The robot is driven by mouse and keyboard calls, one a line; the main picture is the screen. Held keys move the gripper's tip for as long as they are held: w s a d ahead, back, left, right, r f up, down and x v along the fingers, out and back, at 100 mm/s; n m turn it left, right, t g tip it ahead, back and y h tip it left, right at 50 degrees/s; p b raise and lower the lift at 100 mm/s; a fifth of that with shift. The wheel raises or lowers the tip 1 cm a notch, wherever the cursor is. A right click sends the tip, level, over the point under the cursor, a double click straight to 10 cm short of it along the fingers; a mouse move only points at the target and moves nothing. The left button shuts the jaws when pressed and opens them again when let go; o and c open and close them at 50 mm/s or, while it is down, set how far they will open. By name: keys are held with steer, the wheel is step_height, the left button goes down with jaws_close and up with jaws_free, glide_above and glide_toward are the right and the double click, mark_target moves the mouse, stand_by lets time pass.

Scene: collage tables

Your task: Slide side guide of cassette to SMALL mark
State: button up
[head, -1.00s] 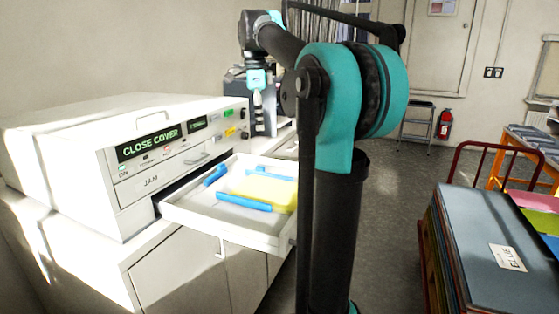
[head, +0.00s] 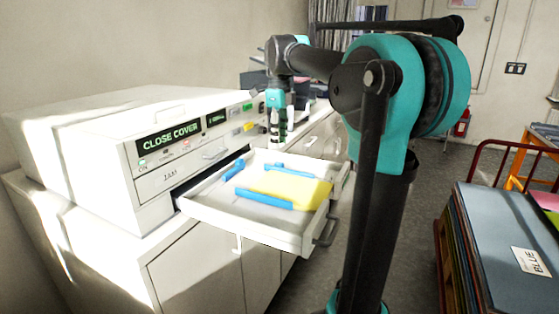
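The cassette (head: 210,207) is a white tray pulled out from the front of a white machine. It holds a yellow stack (head: 290,187) with a long blue guide (head: 264,200) along its near side. Another blue guide (head: 289,170) lies along the far side, and a short blue piece (head: 234,170) is at the left, near the machine. I cannot make out the SMALL mark. My gripper (head: 277,138) points down just beyond the cassette's far edge, beside the machine's right end. It is small and partly in shade, so its opening is unclear.
The white machine (head: 90,140) shows CLOSE COVER on its display (head: 170,137). It stands on a white cabinet (head: 200,275). A rack of coloured boards (head: 500,230) stands at the right. Grey floor (head: 415,240) lies between.

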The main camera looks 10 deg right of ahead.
mark_target(279, 163)
step_height(279, 163, down, 8)
steer(key=shift+r, duration=0.2)
jaws_close()
stand_by(0.4)
